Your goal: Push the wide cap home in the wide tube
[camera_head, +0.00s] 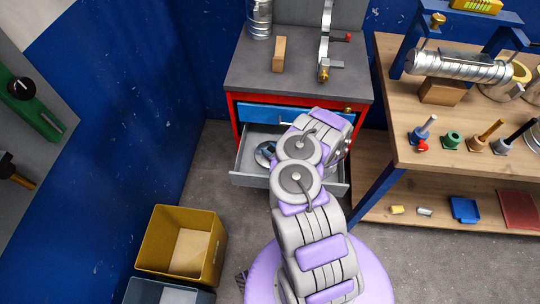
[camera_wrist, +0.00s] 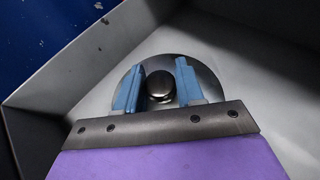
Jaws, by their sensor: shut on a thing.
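A round grey metal cap (camera_wrist: 210,80) with a dark knob (camera_wrist: 161,85) shows in the wrist view, inside a grey drawer. My gripper (camera_wrist: 160,82) has one blue finger on each side of the knob and is shut on it. I cannot tell whether the cap rests on the drawer floor. In the head view the cap (camera_head: 263,153) shows partly beside my arm in the open drawer (camera_head: 246,160). A silver spiral tube (camera_head: 455,66) lies horizontally at the workbench's stand. Another spiral tube (camera_head: 259,18) stands upright on the cabinet. I cannot tell which is the wide one.
The drawer walls (camera_wrist: 60,70) rise close around my gripper. The cabinet top (camera_head: 250,75) carries a wooden block (camera_head: 279,54) and a metal clamp (camera_head: 325,60). Several coloured-handled tools stand on the workbench (camera_head: 400,100). A yellow bin (camera_head: 160,235) stands on the floor at left.

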